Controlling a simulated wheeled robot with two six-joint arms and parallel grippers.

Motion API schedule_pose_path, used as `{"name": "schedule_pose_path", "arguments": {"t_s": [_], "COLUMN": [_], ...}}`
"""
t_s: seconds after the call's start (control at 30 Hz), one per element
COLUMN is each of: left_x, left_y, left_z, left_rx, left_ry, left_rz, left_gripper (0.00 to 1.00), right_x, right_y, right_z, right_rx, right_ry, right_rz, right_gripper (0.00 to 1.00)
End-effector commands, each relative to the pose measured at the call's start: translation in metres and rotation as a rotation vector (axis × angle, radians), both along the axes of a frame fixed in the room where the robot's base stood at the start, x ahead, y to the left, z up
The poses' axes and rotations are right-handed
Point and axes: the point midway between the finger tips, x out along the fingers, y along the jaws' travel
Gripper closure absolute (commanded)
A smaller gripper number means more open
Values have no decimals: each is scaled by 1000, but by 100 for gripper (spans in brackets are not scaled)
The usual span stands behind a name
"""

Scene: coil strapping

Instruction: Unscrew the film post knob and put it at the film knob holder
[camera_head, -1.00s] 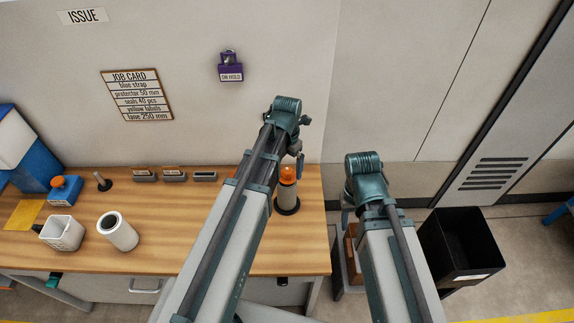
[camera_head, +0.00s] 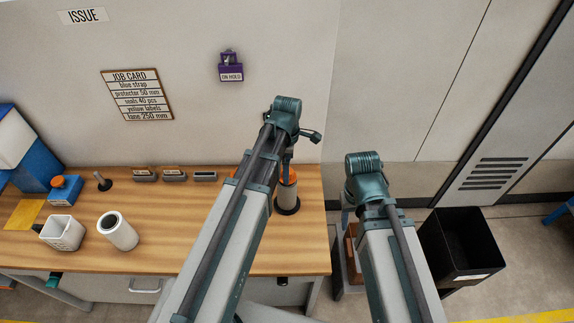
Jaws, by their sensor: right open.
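The film post (camera_head: 287,194), a pale cylinder on a round black base, stands near the right end of the wooden bench. Its orange knob (camera_head: 292,179) is at the top, partly covered. My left gripper (camera_head: 287,168) points down right at the knob, mostly behind its own arm. I cannot see whether its fingers are apart or closed on the knob. My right gripper (camera_head: 347,214) is open, low beside the bench's right end, and mostly hidden by its arm. I cannot tell for certain which item is the film knob holder; a blue block (camera_head: 62,196) with an orange top sits at the bench's left.
A black bin (camera_head: 462,245) is on the floor at right. The bench middle is clear.

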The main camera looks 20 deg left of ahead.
Motion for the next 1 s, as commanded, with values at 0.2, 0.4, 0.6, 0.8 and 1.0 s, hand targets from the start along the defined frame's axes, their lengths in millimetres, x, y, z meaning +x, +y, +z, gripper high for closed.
{"name": "schedule_pose_path", "arguments": {"t_s": [0.2,0.4,0.6,0.8,1.0], "left_x": [0,0,0,0,0], "left_y": [0,1,1,1,1], "left_z": [0,0,0,0,-1], "left_rx": [0,0,0,0,0], "left_ry": [0,0,0,0,0], "left_rz": [-306,-584,-765,-792,-790], "left_gripper": [0,0,0,0,0], "right_x": [0,0,0,0,0], "right_y": [0,0,0,0,0], "right_z": [0,0,0,0,-1], "right_rx": [0,0,0,0,0], "right_ry": [0,0,0,0,0], "right_rz": [0,0,0,0,0], "right_gripper": [50,50,50,50,50]}}
